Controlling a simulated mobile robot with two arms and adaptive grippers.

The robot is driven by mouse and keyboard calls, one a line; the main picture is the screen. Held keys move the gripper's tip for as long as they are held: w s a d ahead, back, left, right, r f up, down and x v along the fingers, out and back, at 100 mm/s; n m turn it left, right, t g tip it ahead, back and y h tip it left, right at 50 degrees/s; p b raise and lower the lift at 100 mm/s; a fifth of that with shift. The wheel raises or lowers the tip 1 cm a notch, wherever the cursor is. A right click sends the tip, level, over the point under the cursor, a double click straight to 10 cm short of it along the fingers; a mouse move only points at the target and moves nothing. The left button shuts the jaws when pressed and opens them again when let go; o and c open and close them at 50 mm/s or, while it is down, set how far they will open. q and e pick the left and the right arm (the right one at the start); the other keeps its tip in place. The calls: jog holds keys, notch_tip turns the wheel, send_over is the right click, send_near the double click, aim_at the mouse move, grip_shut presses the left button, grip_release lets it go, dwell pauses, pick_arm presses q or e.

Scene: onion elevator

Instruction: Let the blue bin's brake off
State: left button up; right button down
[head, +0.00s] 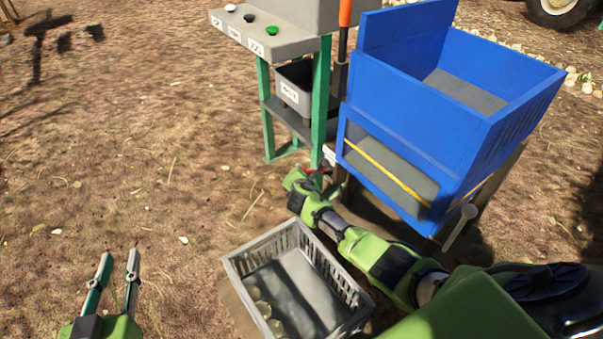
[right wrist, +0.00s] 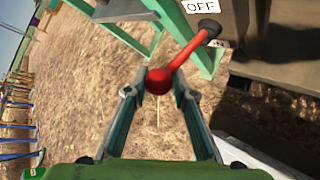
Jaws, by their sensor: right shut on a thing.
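The blue bin (head: 518,120) stands at the upper right of the head view, on a dark base. In the right wrist view a red lever (right wrist: 188,55) with a round red knob comes out of a dark pivot beside a white OFF label (right wrist: 201,6). My right gripper (right wrist: 155,84) is shut on the knob, which sits between its fingertips. In the head view my right arm reaches to the bin's lower left, where only a little red shows. My left gripper (head: 118,268) is open and empty over bare ground at the lower left.
A grey crate (head: 240,278) with a few onions lies on the ground below my right arm. A control stand (head: 267,105) on green legs, with a black, a white and a green button, stands left of the bin.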

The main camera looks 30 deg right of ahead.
jog(key=shift+w+d+r, duration=0.2)
jog(key=shift+d+r, duration=0.3)
jog(key=shift+r, duration=0.1)
jog(key=c, duration=1.8)
grip_release()
jog(key=shift+o, duration=0.2)
jog(key=shift+d, duration=0.1)
jog(key=shift+s, duration=0.1)
jog(key=shift+v, duration=0.85)
jog(key=a+f+v, duration=0.1)
jog(key=v, duration=0.9)
jog(key=shift+s+r, duration=0.15)
jog(key=shift+s, duration=0.05)
jog(key=shift+a, duration=0.1)
